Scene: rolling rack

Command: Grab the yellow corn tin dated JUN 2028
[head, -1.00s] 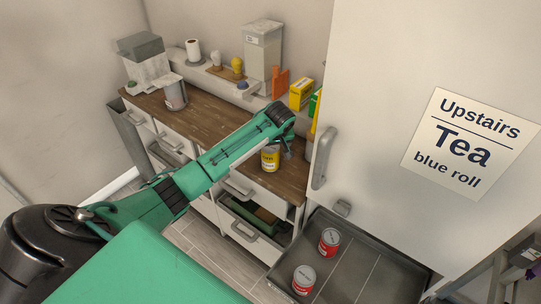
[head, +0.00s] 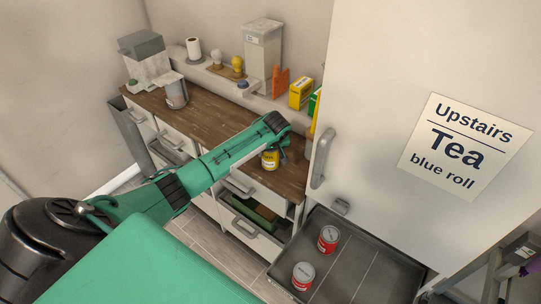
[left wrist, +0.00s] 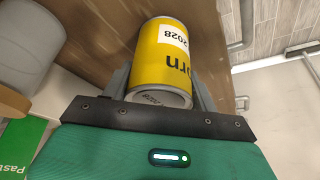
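The yellow corn tin (head: 270,159) stands near the front edge of the wooden counter in the head view. In the left wrist view, the tin (left wrist: 163,60) fills the space between my left gripper's fingers (left wrist: 160,84), one on each side. Part of its label reads "orn" and "2028"; the month is not readable. My left gripper (head: 279,150) reaches it from above. Any small gap between fingers and tin is too fine to tell. My right gripper is not in view.
Two red tins (head: 328,239) (head: 303,276) stand in a dark tray (head: 345,270) at lower right. A metal canister (head: 176,94) stands on the counter (head: 210,118). A white door with a handle (head: 322,160) is close on the right. A drawer below is open.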

